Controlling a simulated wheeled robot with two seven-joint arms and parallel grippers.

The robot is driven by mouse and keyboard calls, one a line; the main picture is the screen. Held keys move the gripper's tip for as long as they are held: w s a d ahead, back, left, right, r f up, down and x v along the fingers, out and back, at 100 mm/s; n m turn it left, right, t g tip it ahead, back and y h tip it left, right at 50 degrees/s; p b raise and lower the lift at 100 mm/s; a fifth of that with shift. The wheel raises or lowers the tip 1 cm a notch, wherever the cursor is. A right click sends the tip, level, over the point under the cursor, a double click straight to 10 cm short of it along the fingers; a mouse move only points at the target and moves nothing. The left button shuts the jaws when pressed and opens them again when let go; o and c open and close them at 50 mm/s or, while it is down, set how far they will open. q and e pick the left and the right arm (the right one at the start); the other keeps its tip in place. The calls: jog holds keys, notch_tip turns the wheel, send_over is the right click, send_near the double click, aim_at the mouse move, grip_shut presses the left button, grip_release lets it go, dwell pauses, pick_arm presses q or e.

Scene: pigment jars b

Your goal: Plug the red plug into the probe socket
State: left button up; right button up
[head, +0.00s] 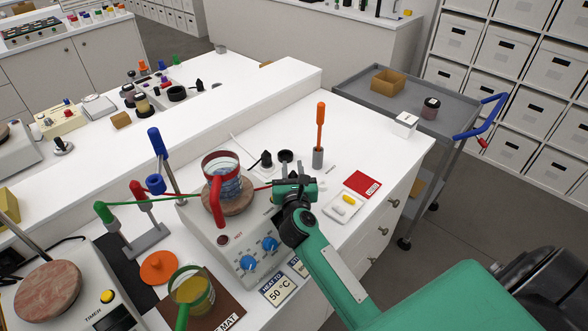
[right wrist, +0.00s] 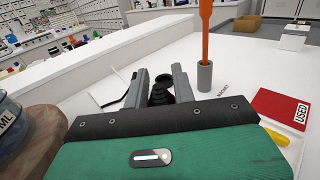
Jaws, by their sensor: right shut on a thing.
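My right gripper (head: 291,186) is at the right side of the white hotplate (head: 232,262), beside the beaker. It is shut; a thin red lead (head: 262,187) runs to its jaws, so it appears to hold the red plug, which is almost wholly hidden. I cannot make out the probe socket; the gripper covers part of the hotplate's right side. My left gripper is not in view.
A red-rimmed beaker (head: 222,187) stands on the hotplate. Black items (head: 266,159) lie behind the gripper. An orange-handled tool stands in a grey holder (head: 318,158). A red card (head: 362,184) and a white tray (head: 343,208) lie to the right. White bench top between them is clear.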

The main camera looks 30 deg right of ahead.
jog(key=shift+s+a+f+y, duration=0.15)
jog(key=shift+f+y, duration=0.15)
jog(key=shift+f, duration=0.75)
jog(key=shift+r+p, duration=0.65)
jog(key=s+a+r+n+y, duration=0.1)
jog(key=s+a+n+y, duration=0.1)
jog(key=s, duration=0.5)
jog(key=s+a+r+n+t+y, duration=0.1)
jog(key=s+a+r+n+y, duration=0.1)
jog(key=s+a, duration=0.4)
jog(key=s+n+y, duration=0.1)
jog(key=s+y, duration=0.1)
jog(key=shift+r+y+p, duration=0.25)
jog(key=shift+y+p, duration=0.15)
jog(key=shift+s+d, duration=0.1)
